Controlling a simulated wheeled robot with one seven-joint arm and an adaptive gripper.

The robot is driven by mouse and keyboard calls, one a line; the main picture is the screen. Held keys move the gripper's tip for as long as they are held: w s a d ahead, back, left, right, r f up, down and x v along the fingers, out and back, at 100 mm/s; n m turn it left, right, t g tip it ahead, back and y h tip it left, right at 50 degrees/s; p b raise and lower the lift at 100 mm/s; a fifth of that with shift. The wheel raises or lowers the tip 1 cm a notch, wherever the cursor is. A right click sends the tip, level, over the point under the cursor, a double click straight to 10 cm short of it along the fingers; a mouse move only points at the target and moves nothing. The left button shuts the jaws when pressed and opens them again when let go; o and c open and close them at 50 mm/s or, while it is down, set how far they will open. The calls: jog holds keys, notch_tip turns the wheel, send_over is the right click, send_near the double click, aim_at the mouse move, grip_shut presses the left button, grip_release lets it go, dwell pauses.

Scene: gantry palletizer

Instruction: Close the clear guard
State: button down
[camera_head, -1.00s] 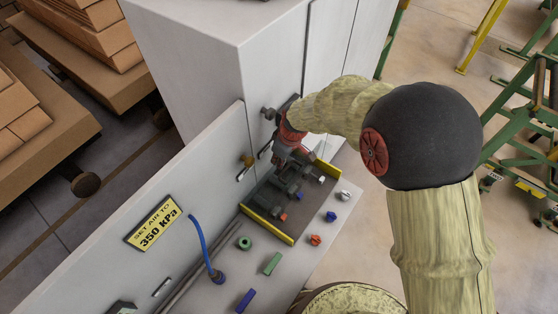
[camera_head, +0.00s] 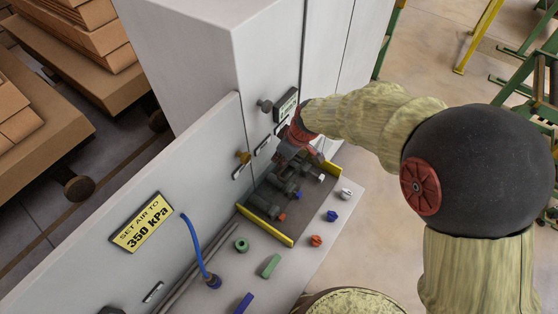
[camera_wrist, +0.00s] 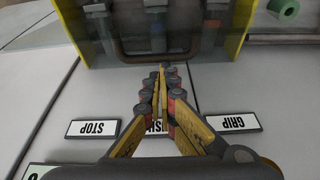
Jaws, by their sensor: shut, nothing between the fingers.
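The clear guard shows as a tinted see-through panel between yellow side strips; its near yellow strip (camera_head: 265,226) is plain in the head view. Dark valve-like parts (camera_head: 285,188) sit between the strips. In the wrist view, the guard's left yellow side (camera_wrist: 70,20) and right yellow side (camera_wrist: 236,25) flank the glassy panel and a dark bar. My gripper (camera_head: 284,156) is at the far wall end of the guard. In the wrist view its shut, empty fingers (camera_wrist: 161,80) point at the panel's lower edge. Whether they touch it is unclear.
Small coloured pieces, including a green ring (camera_head: 242,244), and a blue hose (camera_head: 192,240) occupy the nearby bench.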

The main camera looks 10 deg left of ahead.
jog(key=shift+s+d+t+y+b, duration=0.2)
jog(key=shift+d+y+b, duration=0.3)
jog(key=shift+b, duration=1.2)
jog(key=shift+s+d+t+y+b, duration=0.1)
jog(key=shift+s+d+y+b, duration=0.3)
jog(key=shift+b, duration=1.3)
jog(key=d+b, duration=0.1)
jog(key=b, duration=0.1)
jog(key=d+b, duration=0.2)
jog(key=b, duration=0.1)
jog(key=shift+s+d+r, duration=0.1)
jog(key=shift+s, duration=0.3)
jog(key=s+d+f+b, duration=0.3)
jog(key=d+b, duration=0.4)
jog(key=b, duration=0.1)
jog(key=shift+b, duration=0.35)
jog(key=shift+r, duration=0.15)
